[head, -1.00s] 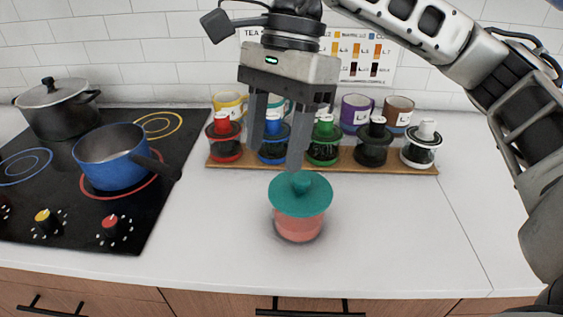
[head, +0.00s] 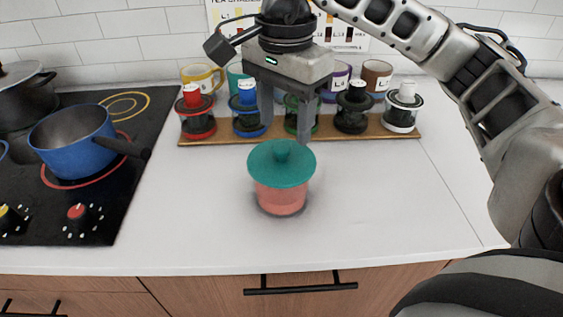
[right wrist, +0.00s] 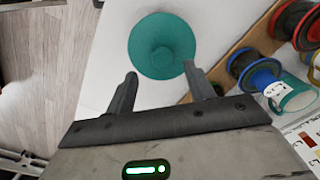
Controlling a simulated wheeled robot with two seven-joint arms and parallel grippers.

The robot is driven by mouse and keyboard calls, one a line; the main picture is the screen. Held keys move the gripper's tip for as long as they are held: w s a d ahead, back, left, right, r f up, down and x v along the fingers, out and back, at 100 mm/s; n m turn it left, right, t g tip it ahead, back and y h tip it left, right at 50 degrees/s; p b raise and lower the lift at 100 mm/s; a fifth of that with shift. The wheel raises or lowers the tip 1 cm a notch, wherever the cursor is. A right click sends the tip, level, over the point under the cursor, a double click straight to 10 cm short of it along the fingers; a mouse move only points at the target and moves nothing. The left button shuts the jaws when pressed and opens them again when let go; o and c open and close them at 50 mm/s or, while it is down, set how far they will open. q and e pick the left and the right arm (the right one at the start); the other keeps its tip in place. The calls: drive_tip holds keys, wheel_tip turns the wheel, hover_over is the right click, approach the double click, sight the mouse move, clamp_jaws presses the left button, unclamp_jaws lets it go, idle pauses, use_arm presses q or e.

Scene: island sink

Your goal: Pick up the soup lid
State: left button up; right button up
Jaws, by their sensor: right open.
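The soup lid (head: 282,163) is a teal disc with a round knob on top. It sits on a salmon-pink pot (head: 281,198) on the white counter in the head view. In the right wrist view the lid (right wrist: 161,46) lies just beyond my fingertips and hides the pot beneath. My right gripper (head: 285,138) points down, open and empty, above and slightly behind the lid. In the right wrist view its two fingers (right wrist: 160,70) are spread apart, with the lid's near edge between and past them. My left gripper is not in view.
A wooden rack (head: 225,138) with several colour-topped jars stands right behind the pot, with mugs behind it. A black stove (head: 85,215) with a blue saucepan (head: 72,145) is at left. The counter (head: 390,200) to the right is clear.

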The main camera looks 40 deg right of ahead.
sight(281, 146)
drive_tip(key=f, duration=0.5)
drive_tip(key=shift+w+a+p, duration=0.15)
drive_tip(key=shift+a+p, duration=0.05)
drive_tip(key=shift+p, duration=0.1)
drive_tip(key=c, duration=1)
drive_tip(key=shift+c, duration=0.2)
drive_tip(key=shift+r, duration=0.2)
